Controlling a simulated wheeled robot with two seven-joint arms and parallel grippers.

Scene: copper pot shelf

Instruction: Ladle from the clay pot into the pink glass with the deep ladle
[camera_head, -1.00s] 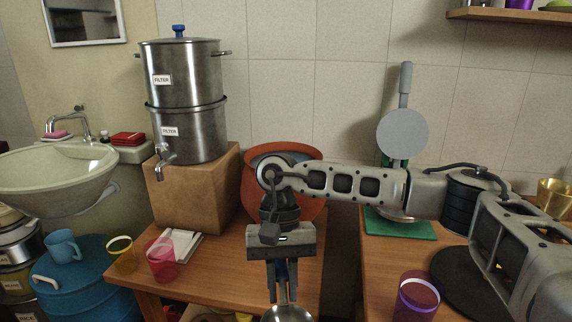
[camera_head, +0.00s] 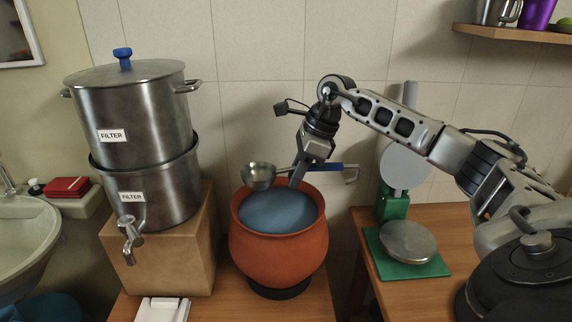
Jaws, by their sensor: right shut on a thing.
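The clay pot (camera_head: 278,256) stands upright on the wooden table with bluish liquid (camera_head: 278,210) inside. My right gripper (camera_head: 298,180) is shut on the deep ladle (camera_head: 259,177), which has a steel bowl and a blue section on its handle. The ladle lies roughly level above the pot's back rim, its bowl over the pot's left side. I cannot see what is inside the bowl. The pink glass is not in this view. My left gripper is not in view.
Steel filter pots (camera_head: 144,184) with a tap stand on a box (camera_head: 172,262) to the left. A shelf (camera_head: 520,33) hangs above.

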